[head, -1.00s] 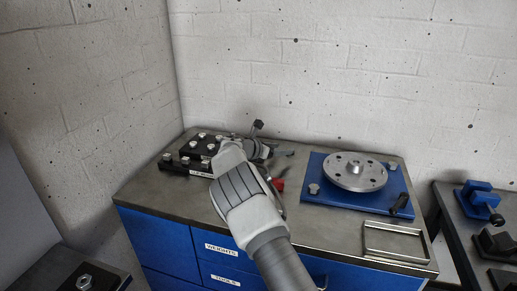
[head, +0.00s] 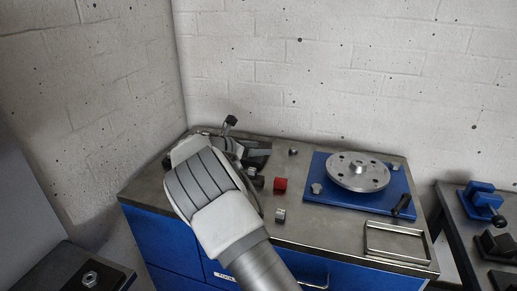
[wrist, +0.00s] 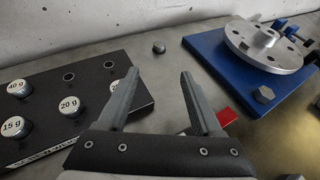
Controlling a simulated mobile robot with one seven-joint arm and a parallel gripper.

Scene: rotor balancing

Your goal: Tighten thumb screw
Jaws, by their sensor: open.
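The round metal rotor disc (head: 358,172) with its central hub lies flat on the blue base plate (head: 318,215) at the right of the bench. It also shows in the wrist view (wrist: 288,52). A grey knob-like screw head (wrist: 264,95) sits on the near corner of the blue plate, also in the head view (head: 316,188). A small dark knob (wrist: 160,47) stands on the bench left of the plate. I cannot tell which is the thumb screw. My gripper (wrist: 160,74) is open and empty over the bench, between the weight block and the blue plate.
A black weight block (wrist: 88,84) holds several labelled weights and has two bare holes. A red block (head: 280,184) and a small metal piece (head: 280,215) stand on the bench. An empty metal tray (head: 397,259) lies front right, near a black handle (head: 402,204).

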